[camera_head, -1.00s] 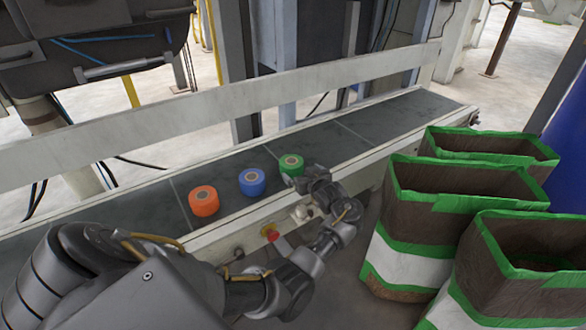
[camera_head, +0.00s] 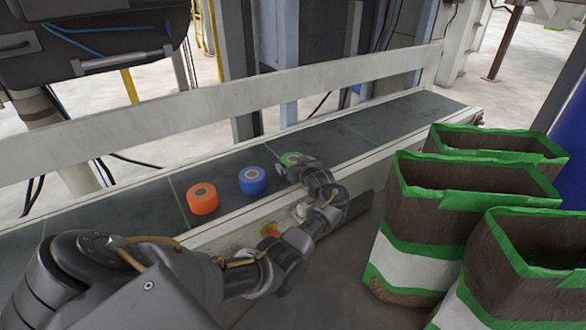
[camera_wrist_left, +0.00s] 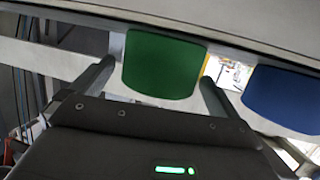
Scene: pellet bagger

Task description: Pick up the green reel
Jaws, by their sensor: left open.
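The green reel (camera_head: 290,158) stands on the grey conveyor belt, partly hidden by my left gripper in the head view. In the left wrist view the green reel (camera_wrist_left: 163,65) fills the gap between the two fingers. My left gripper (camera_head: 294,167) is open at the reel, with one finger on each side of it. I cannot tell whether the fingers touch it. The blue reel (camera_head: 252,180) stands to the left of the green one, and it also shows at the right of the wrist view (camera_wrist_left: 285,98). My right gripper is not in view.
An orange reel (camera_head: 202,198) stands further left on the conveyor belt (camera_head: 375,125). A pale guard rail (camera_head: 220,110) runs along the belt's far side. Open bags with green edges (camera_head: 415,225) stand at the right. The belt right of the green reel is clear.

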